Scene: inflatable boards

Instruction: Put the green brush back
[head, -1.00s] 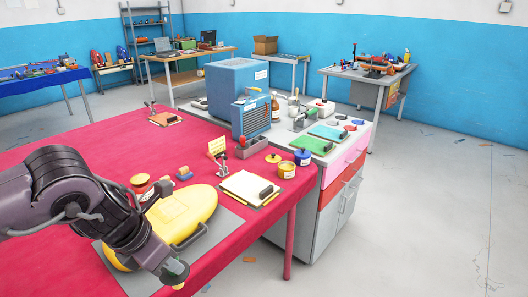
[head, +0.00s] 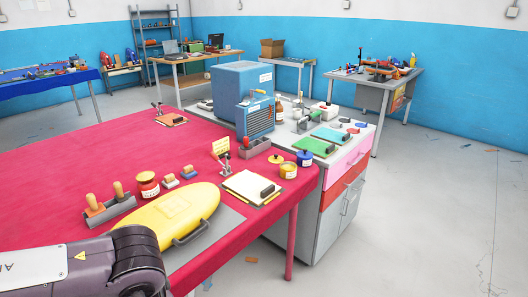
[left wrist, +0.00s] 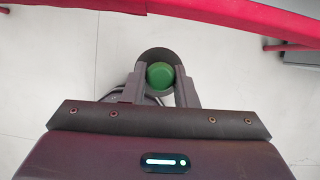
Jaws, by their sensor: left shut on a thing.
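My left gripper (left wrist: 160,82) is shut on the green brush (left wrist: 160,75), whose round green end shows between the fingers in the left wrist view. Pale floor lies behind it there, and the table's red edge runs across the top. In the head view my left arm enters at the bottom left, and its gripper is out of frame. A grey holder (head: 112,213) stands on the red table (head: 70,170), with two wooden-handled brushes (head: 118,190) upright in it. My right gripper is not in view.
A yellow board (head: 175,217) lies on a grey mat in front of the holder. A red jar (head: 147,184) and small stamp-like blocks (head: 170,181) stand right of the holder. A clipboard (head: 248,186) lies farther right. The table's left part is bare.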

